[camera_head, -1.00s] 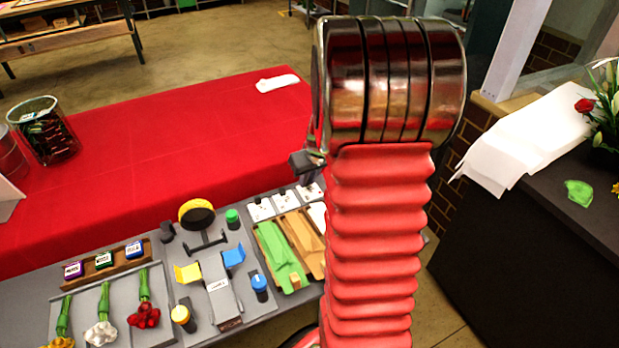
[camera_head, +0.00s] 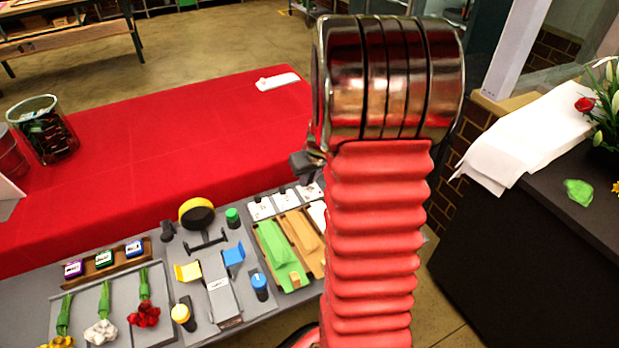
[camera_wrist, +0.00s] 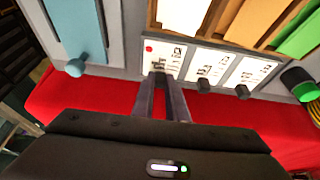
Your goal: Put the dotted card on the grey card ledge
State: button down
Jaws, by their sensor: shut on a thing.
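Three white cards with black marks lie in a row at the station's edge in the wrist view. The left one (camera_wrist: 172,62) has a red dot at its corner. The middle card (camera_wrist: 213,67) and right card (camera_wrist: 252,72) each have a dark tab at the near edge. My gripper (camera_wrist: 160,78) is shut at the near edge of the red-dot card, over its tab; the marks are too small to tell which card is dotted. In the head view my arm covers part of the row. I cannot pick out the grey card ledge for sure.
Green and tan sheets (camera_head: 280,252) lie in trays beside the cards. A tape stand (camera_head: 197,214), knobs and flowers (camera_head: 143,314) fill the station's left. Much of the red cloth is clear.

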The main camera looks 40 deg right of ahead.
jog(key=c, duration=1.3)
grip_release()
jog(key=shift+r, duration=0.15)
jog(key=shift+r, duration=3.35)
